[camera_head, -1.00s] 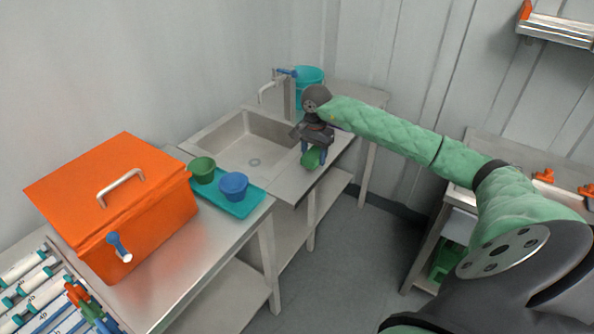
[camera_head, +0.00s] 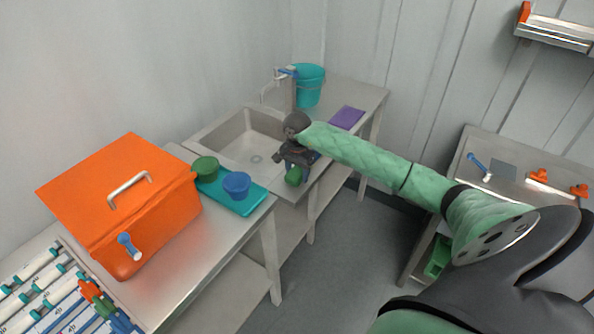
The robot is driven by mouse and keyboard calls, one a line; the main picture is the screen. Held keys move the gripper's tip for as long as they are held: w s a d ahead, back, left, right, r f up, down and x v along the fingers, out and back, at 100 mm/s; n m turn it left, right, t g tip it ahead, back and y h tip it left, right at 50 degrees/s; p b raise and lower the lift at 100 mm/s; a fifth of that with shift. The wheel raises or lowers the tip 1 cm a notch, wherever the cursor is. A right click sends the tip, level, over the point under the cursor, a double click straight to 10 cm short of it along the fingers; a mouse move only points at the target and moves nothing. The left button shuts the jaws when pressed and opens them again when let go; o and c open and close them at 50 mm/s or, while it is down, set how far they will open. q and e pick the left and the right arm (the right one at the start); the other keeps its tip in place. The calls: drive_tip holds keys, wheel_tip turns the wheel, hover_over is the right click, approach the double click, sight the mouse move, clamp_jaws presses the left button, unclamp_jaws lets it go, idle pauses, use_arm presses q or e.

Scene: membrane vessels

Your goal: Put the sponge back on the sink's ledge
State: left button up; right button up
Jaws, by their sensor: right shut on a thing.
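The gripper points down over the front ledge of the sink (camera_head: 243,141). Whether the sponge touches the ledge I cannot tell. The gripper's body and wrist hide the right part of the basin. My left gripper does not show.
A teal tray (camera_head: 250,204) with a green bowl (camera_head: 206,168) and a blue bowl (camera_head: 236,185) lies left of the sponge. An orange box (camera_head: 122,200) stands further left. A teal bucket (camera_head: 309,86) and purple cloth (camera_head: 347,117) are behind my right arm.

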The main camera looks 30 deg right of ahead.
drive_tip(key=shift+f, duration=0.25)
drive_tip(key=shift+f, duration=0.1)
drive_tip(key=o, duration=1)
drive_tip(key=shift+o, duration=0.2)
